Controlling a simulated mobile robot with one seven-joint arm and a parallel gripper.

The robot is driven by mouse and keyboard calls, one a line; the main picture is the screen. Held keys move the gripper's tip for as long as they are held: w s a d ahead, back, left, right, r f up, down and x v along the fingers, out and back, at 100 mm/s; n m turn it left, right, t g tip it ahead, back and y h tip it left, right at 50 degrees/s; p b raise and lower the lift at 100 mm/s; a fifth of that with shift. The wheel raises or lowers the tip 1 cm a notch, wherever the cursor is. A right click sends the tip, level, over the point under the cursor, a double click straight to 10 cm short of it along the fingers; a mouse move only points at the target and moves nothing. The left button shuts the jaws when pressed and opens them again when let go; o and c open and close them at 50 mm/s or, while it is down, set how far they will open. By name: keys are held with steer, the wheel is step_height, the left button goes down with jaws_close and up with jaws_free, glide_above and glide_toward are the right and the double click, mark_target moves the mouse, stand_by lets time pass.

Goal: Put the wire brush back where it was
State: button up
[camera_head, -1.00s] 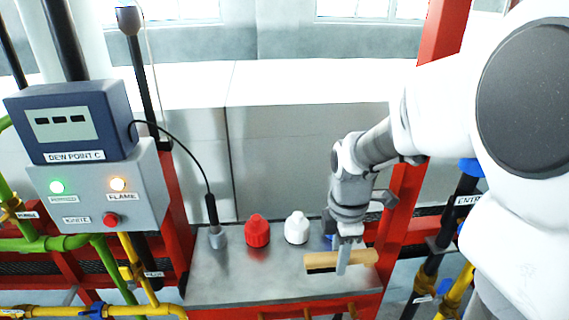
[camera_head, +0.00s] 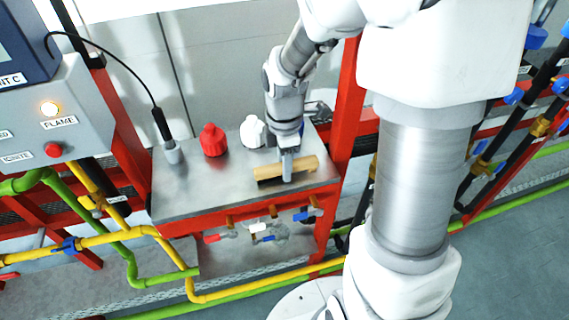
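The wire brush (camera_head: 268,173) has a tan wooden back and a dark bristle side. It is at the front right of the grey metal tabletop (camera_head: 190,199), lying lengthwise along the front edge. My gripper (camera_head: 287,175) points down over the middle of the brush, with a finger across its near face. The far finger is hidden behind the brush and the gripper body. The gripper appears shut on the brush. I cannot tell whether the brush touches the tabletop or is slightly above it.
A red bottle (camera_head: 213,141) and a white bottle (camera_head: 253,132) stand behind the brush. A probe (camera_head: 168,143) on a black cable stands at the left. Small valves (camera_head: 262,228) hang below the front edge. A red post (camera_head: 351,105) rises at the right. The tabletop's left front is clear.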

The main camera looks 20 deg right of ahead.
steer(key=o, duration=0.4)
steer(key=shift+o, duration=0.2)
step_height(320, 180, up, 12)
steer(key=f+p, duration=0.1)
steer(key=p, duration=0.1)
steer(key=s+r+m+t, duration=0.5)
steer(key=s+r+m, duration=0.3)
steer(key=s+m, duration=0.6)
steer(key=shift+d+r+m+t, duration=0.2)
steer(key=shift+m+t, duration=0.1)
steer(key=shift+m, duration=1.7)
